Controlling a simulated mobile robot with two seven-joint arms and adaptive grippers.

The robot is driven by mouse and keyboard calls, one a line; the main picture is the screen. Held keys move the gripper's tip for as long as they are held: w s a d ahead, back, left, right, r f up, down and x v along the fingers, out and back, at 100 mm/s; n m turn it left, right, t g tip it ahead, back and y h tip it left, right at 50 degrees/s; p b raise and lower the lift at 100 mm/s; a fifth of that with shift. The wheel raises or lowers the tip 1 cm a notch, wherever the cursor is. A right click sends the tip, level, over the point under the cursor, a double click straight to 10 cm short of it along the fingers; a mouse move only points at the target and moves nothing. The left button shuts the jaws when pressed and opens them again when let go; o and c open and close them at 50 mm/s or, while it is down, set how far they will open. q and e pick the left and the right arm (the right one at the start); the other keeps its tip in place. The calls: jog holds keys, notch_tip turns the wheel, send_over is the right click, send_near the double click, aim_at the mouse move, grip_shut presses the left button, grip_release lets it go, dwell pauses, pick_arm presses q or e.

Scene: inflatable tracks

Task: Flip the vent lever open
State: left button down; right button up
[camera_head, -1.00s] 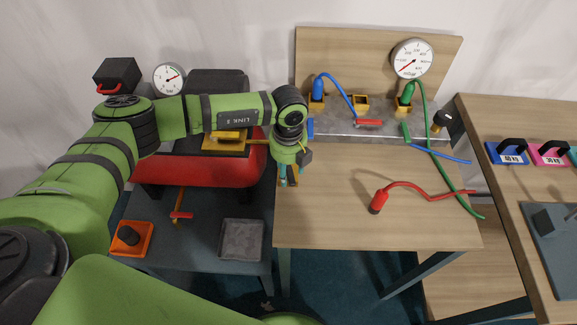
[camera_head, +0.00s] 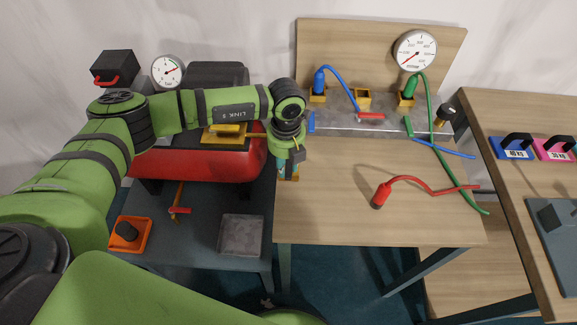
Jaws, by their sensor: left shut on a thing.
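Two red levers show, and I cannot tell which is the vent lever. One red lever (camera_head: 371,116) lies about level on the grey metal manifold (camera_head: 340,124) at the back of the wooden table. The other red handle (camera_head: 180,210) is on a thin yellow pipe in front of the red tank. My left gripper (camera_head: 288,172) points down at the table's left edge, left of and nearer than the manifold lever. It is shut on a small yellow piece, mostly hidden by the fingers. My right gripper is out of view.
Blue (camera_head: 340,72) and green (camera_head: 420,95) hoses are plugged in at the manifold. A red hose (camera_head: 415,181) lies on the table, whose front middle is clear.

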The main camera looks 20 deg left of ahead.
aim_at(286, 169)
pick_arm(q)
jog(key=c, duration=1)
grip_release()
jog(key=shift+r, duration=0.1)
notch_tip(286, 169, up, 12)
jog(key=shift+a+f, duration=0.1)
